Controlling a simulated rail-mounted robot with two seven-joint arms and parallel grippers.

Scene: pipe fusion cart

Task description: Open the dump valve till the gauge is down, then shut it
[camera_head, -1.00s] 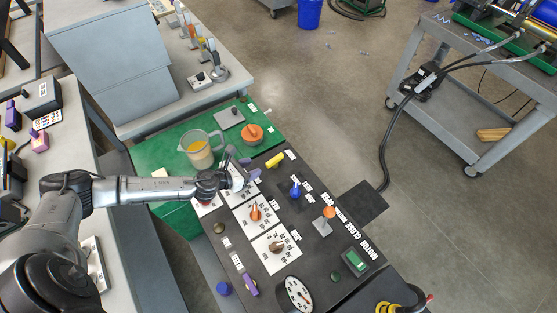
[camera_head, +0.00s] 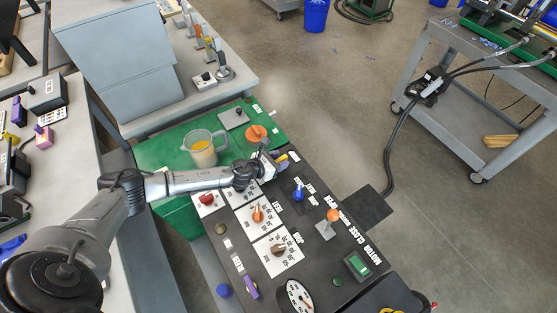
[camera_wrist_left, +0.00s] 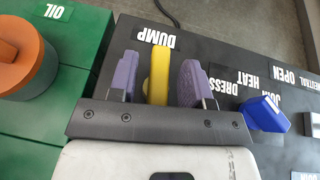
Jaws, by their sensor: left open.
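The dump valve's yellow handle (camera_wrist_left: 159,76) stands beside the DUMP label in the left wrist view. In the head view the yellow handle (camera_head: 282,158) is partly hidden by my gripper. My left gripper (camera_wrist_left: 158,82) is open, with one purple-padded finger on each side of the handle. Narrow gaps show between pads and handle. In the head view my left gripper (camera_head: 275,161) is at the far end of the black panel. The round white gauge (camera_head: 299,296) is at the panel's near end, cut by the frame edge; its reading is too small to tell. My right gripper is out of view.
A blue knob (camera_wrist_left: 265,113) stands close to the right finger. The orange OIL cap (camera_head: 256,133) and a jug (camera_head: 201,148) of yellow liquid are on the green top. Orange selector knobs (camera_head: 258,214) and an orange-topped lever (camera_head: 333,216) stand on the panel.

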